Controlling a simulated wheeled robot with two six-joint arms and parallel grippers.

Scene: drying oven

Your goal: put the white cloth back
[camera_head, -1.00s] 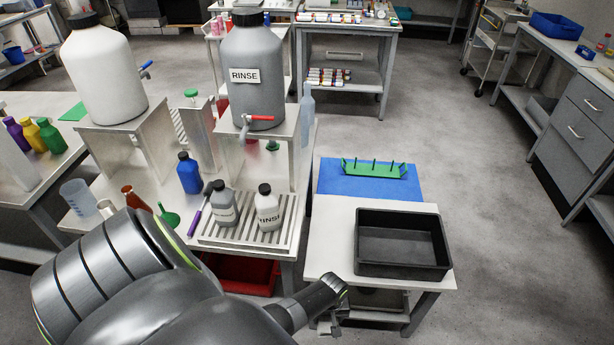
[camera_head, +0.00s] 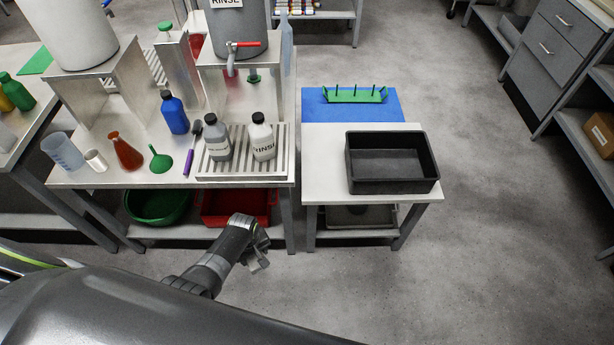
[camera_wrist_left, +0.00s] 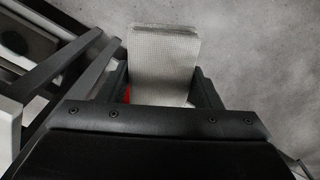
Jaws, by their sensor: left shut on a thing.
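The white cloth (camera_wrist_left: 164,52) shows in the left wrist view as a pale, textured, folded rectangle between the two dark fingers of my left gripper (camera_wrist_left: 163,92). The gripper is shut on it, and the cloth sticks out beyond the fingers over the grey floor. In the head view, my left gripper (camera_head: 258,258) is low in front of the steel bench (camera_head: 100,178), near its lower shelf and above the floor. The cloth cannot be made out in the head view. My right gripper is not in view.
A black tray (camera_head: 392,186) stands on the small white table (camera_head: 322,170) to the right. A red bin (camera_head: 238,208) and a green basin (camera_head: 157,205) sit under the bench. Two RINSE-type bottles stand on the slatted rack (camera_head: 210,176). The floor at right is clear.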

